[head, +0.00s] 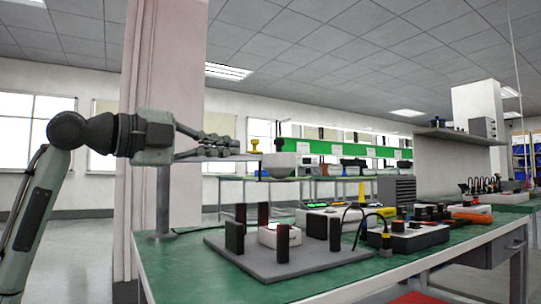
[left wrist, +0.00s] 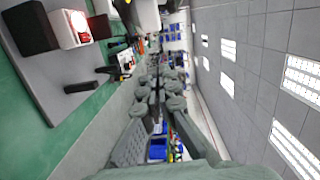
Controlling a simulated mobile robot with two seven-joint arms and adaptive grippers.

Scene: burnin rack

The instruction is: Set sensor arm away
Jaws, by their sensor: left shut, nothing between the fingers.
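The sensor arm is a grey post (head: 163,205) on the green bench with a thin level bar (head: 215,158) reaching right. My left gripper (head: 238,148) is level, just above the bar and left of the knob, shut and empty. Its fingers also show shut in the left wrist view (left wrist: 160,85). Whether it touches the bar or knob I cannot tell. My right gripper is not in view.
Under the head, a grey board (head: 232,248) carries several dark upright blocks and a white box (head: 268,237) with a red light. Cabled devices (head: 408,236) and an orange tool (head: 472,217) stand to the right. The bench's front left (head: 185,280) is clear. A pink column (head: 160,90) stands behind.

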